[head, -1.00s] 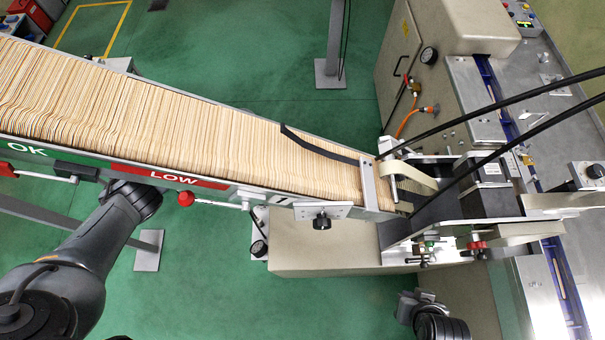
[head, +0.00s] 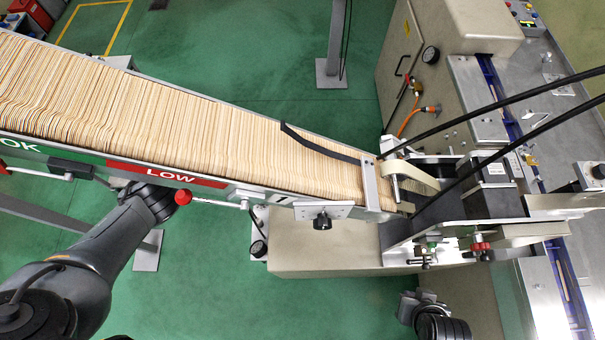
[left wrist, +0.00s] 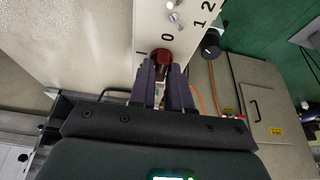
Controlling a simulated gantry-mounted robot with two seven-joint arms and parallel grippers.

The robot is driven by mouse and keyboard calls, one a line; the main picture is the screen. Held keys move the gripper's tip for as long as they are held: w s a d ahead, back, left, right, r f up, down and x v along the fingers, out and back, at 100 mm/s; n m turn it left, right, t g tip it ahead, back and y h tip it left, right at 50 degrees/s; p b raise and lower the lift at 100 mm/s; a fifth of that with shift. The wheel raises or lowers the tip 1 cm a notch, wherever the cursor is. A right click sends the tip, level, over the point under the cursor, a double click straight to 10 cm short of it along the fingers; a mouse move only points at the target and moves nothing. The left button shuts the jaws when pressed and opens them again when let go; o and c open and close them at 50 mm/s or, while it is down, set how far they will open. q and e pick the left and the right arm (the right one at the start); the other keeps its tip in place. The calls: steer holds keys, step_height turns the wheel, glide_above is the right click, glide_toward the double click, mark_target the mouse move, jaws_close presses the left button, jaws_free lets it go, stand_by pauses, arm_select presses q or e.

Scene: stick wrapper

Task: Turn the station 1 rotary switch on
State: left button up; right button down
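The rotary switch is a red knob (left wrist: 162,64) on a pale panel marked 0, 1 and 2, in the left wrist view. My left gripper (left wrist: 164,74) has its two purple-grey fingers upright, with a narrow gap between them. The knob is at the fingertips, in line with the gap. I cannot tell whether the fingers press on it. In the head view my left arm (head: 95,255) reaches under the feeder, which hides the gripper and the switch. Part of my right arm (head: 442,326) shows at the bottom edge; its fingers cannot be made out.
A long feeder full of sticks (head: 180,105) crosses above my left arm, with a red-tipped lever (head: 183,197) on its near side. A grey box (left wrist: 262,102) stands right of the fingers.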

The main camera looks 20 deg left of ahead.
arm_select(q)
jaws_close()
